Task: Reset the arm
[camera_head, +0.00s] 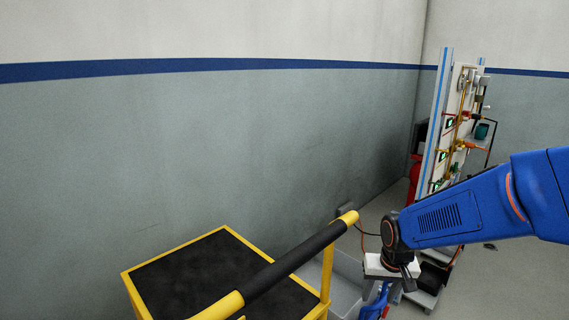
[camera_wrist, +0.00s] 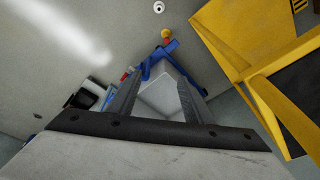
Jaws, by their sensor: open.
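My blue arm reaches in from the right in the head view. Its wrist end, with a pale block under it (camera_head: 392,267), hangs beside the yellow cart. My gripper (camera_wrist: 162,82) shows in the wrist view with its two dark fingers spread apart and nothing between them. Beyond the fingers, a grey bin (camera_wrist: 160,98) and a blue item (camera_wrist: 158,58) with a yellow-orange end lie lower down, apart from the gripper. In the head view the fingertips are hard to make out.
A yellow cart (camera_head: 128,284) with a black top and a black-gripped handle (camera_head: 290,262) stands left of my wrist. A panel rack with pipes and gauges (camera_head: 440,140) stands at the back right, beyond my arm. Walls close the back.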

